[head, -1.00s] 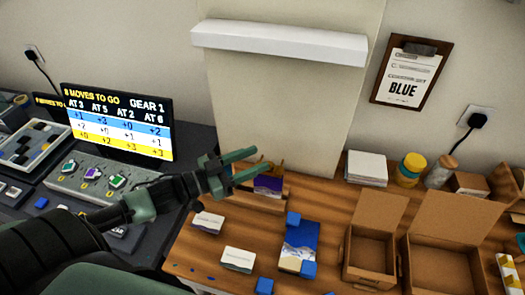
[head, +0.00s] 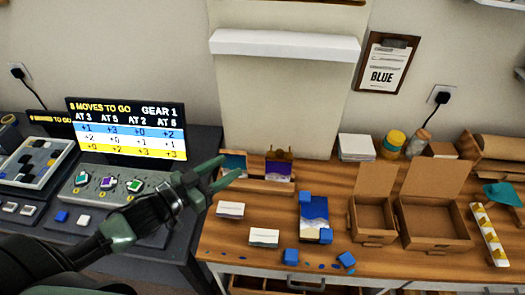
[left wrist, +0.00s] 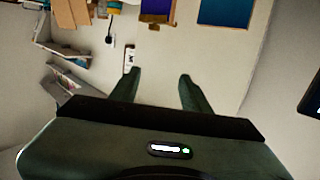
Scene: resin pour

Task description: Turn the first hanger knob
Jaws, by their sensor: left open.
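A grey control panel (head: 152,184) stands at the left below a screen (head: 130,130). Several small knobs show on its top: a green-faced knob (head: 82,179) at the left, a purple-faced one (head: 107,183), and another green-faced one (head: 134,186). My left gripper (head: 231,167) is open and empty, to the right of the panel and apart from the knobs. My left forearm and hand cover the panel's right end, so anything there is hidden. In the left wrist view the open fingers (left wrist: 158,85) have nothing between them. My right gripper is not in view.
The screen reads "8 MOVES TO GO" and "GEAR 1". A wooden table holds a card rack (head: 262,187), white card stacks (head: 230,210), a blue picture (head: 314,212) with blue blocks, and open cardboard boxes (head: 372,220). A key tray (head: 30,165) lies at far left.

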